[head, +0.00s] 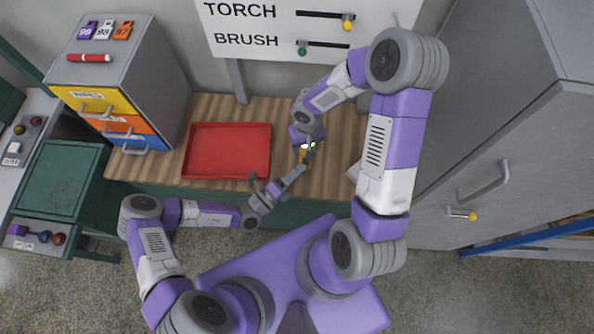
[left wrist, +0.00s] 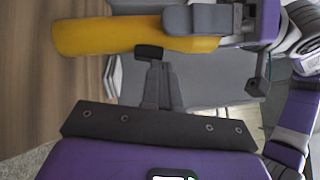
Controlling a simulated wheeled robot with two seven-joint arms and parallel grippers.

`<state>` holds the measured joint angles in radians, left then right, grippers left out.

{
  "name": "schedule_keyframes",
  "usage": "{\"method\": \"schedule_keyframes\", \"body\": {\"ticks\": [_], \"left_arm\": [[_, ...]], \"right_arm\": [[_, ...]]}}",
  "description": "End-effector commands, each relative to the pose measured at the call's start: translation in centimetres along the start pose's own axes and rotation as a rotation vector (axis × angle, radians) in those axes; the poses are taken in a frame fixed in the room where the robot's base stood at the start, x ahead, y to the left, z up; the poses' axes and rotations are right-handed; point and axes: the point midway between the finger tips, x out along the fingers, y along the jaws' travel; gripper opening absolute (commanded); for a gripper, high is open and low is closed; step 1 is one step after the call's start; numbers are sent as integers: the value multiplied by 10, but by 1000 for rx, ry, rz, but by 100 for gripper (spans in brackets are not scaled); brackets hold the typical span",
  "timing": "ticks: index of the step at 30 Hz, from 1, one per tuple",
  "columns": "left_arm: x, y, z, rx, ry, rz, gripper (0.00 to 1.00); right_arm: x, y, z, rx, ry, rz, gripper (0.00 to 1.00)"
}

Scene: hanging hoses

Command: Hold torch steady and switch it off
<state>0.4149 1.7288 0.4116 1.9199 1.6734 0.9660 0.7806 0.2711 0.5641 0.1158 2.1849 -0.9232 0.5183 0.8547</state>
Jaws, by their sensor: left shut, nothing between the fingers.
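The yellow torch (head: 304,157) is above the wooden worktop, under my right gripper (head: 306,140). A small pale bright spot shows near its upper end in the head view. In the left wrist view the torch (left wrist: 95,36) lies lengthwise across the top. There a grey finger of my right gripper (left wrist: 196,20) lies against its right part, and the gripper appears shut on it. My left gripper (head: 297,175) is shut and empty just below the torch. In the left wrist view its fingers (left wrist: 158,80) point at the torch's side, where a small black piece (left wrist: 149,52) meets it. I cannot tell whether they press.
A red tray (head: 228,151) lies on the worktop (head: 336,160), left of the grippers. A grey drawer cabinet (head: 150,70) stands further left, and a tall grey cabinet (head: 490,120) on the right. A wall panel (head: 270,30) marked TORCH and BRUSH has two sliders.

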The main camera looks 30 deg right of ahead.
Motion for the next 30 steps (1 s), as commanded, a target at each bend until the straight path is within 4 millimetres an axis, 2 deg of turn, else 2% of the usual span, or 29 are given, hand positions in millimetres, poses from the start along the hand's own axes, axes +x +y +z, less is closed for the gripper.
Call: {"method": "schedule_keyframes", "body": {"ticks": [10,21,26,30], "left_arm": [[7,-6,8,-84,0,84,0],[9,-8,9,-91,-2,88,0],[0,-14,0,-94,0,88,0],[-18,-26,-17,-97,0,92,0]], "right_arm": [[0,-1,0,0,-1,-1,22],[1,-2,2,-2,-6,-4,22],[1,-3,2,-3,-5,-4,22],[0,-2,1,-2,-3,-2,22]]}}
